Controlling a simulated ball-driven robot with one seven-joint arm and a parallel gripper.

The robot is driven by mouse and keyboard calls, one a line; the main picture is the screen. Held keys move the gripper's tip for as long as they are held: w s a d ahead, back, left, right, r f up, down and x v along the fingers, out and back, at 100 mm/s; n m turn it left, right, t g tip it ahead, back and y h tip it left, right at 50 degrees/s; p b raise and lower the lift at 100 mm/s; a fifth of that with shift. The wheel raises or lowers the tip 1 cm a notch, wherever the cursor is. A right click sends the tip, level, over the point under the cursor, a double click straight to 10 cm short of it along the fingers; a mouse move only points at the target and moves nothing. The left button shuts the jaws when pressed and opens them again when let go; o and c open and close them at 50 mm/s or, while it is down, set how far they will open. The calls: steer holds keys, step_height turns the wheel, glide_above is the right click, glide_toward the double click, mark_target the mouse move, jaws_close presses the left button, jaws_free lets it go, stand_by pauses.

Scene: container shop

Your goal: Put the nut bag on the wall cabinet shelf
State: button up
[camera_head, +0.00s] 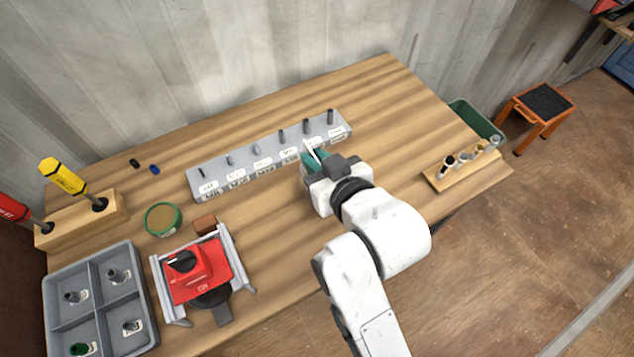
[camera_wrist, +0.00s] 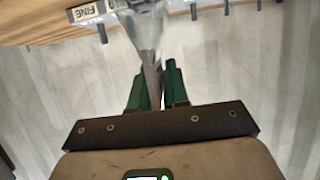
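My gripper (camera_head: 315,159) is over the workbench, close to the front of the grey labelled peg rack, with its green fingers pointing toward the wall. In the wrist view the green fingers (camera_wrist: 156,82) are closed around a thin, pale strip. From it a clear, see-through bag (camera_wrist: 146,28) spreads out beyond the fingertips; it looks like the nut bag. Its contents cannot be made out. In the head view only a thin whitish edge shows at the fingers.
The grey peg rack (camera_head: 215,189) lies along the back of the workbench (camera_head: 275,222). A red device (camera_head: 198,272), a green-rimmed bowl (camera_head: 162,219), a grey divided tray (camera_head: 98,297) and a screwdriver block (camera_head: 80,220) stand left. A wooden vial holder (camera_head: 437,182) and green bin (camera_head: 477,122) are right.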

jaws_close()
stand_by(0.5)
steer(key=shift+r, duration=0.2)
stand_by(0.6)
